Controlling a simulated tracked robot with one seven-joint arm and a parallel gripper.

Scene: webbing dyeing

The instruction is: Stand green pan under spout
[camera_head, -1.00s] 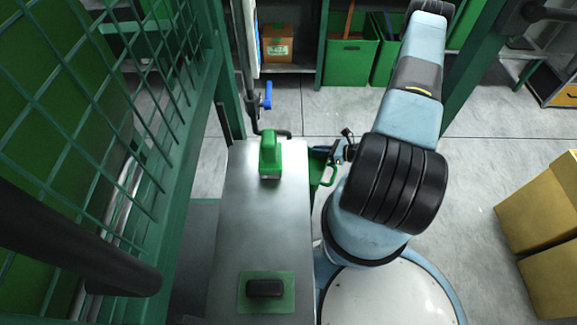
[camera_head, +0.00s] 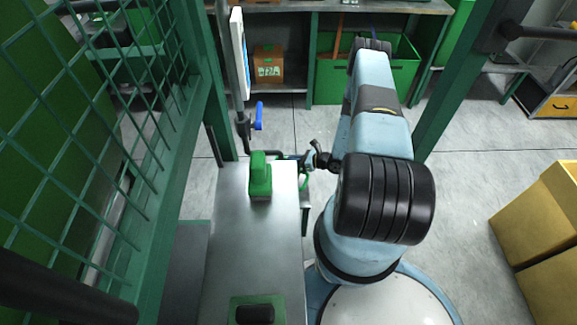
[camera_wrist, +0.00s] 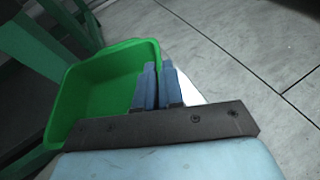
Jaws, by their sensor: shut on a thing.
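The green pan (camera_wrist: 100,85) fills the left of the wrist view and looks empty, with its open top facing the camera. My gripper (camera_wrist: 158,80) is shut on its right rim, one blue finger on each side of the wall. In the head view my gripper (camera_head: 311,158) is just off the right far corner of the metal table. Only slivers of green show there, so most of the pan is hidden. The dark spout pipe (camera_head: 283,156) runs past the table's far end, below a blue valve handle (camera_head: 259,115). I cannot tell the pan's height relative to the spout.
The metal table (camera_head: 245,255) carries a green block-like tool (camera_head: 260,178) and a black item (camera_head: 255,314) on a green pad. A green mesh fence (camera_head: 95,140) is on the left. Cardboard boxes (camera_head: 545,235) stand at right. Open floor lies beyond the table.

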